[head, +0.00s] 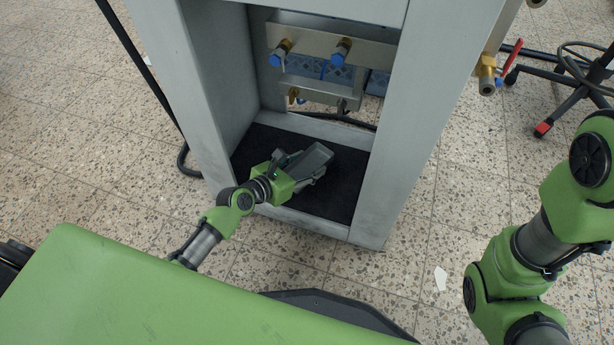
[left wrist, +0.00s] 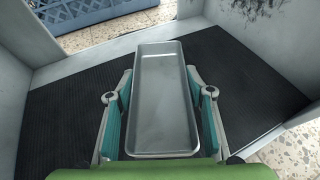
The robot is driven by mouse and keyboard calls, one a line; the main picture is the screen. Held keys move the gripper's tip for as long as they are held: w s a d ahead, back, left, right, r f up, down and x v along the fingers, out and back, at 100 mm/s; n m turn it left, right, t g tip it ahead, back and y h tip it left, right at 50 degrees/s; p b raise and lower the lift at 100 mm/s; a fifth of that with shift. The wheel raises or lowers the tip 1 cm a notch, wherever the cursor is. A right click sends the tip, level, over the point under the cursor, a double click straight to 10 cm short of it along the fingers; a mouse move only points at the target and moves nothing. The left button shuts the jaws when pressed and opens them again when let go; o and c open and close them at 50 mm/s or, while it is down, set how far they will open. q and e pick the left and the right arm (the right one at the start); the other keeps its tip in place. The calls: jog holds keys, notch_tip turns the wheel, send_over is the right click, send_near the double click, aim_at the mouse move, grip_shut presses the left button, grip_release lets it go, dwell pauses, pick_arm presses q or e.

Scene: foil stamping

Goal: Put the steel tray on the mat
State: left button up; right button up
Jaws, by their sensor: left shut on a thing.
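The steel tray (left wrist: 163,95) is a long, shallow grey metal tray between the fingers of my left gripper (left wrist: 161,110) in the left wrist view. The fingers are shut on its two long sides. In the head view the left gripper (head: 297,170) reaches into the cabinet with the tray (head: 314,157) over the black mat (head: 345,185). The ribbed mat also fills the cabinet floor in the left wrist view (left wrist: 60,115). I cannot tell whether the tray touches the mat. My right gripper is out of view; only its arm shows at the right.
The grey cabinet (head: 396,130) has side walls and a low front sill around the mat. Brass valves with blue caps (head: 341,50) and blue crates (head: 338,72) are above and behind. A chair base (head: 565,100) stands on the floor at the right.

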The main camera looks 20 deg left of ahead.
aim_at(307, 173)
pick_arm(q)
jog(key=shift+f+b, duration=1.65)
jog(key=shift+f, duration=0.15)
jog(key=shift+f, duration=0.1)
jog(key=shift+f, duration=0.15)
jog(key=o, duration=1.2)
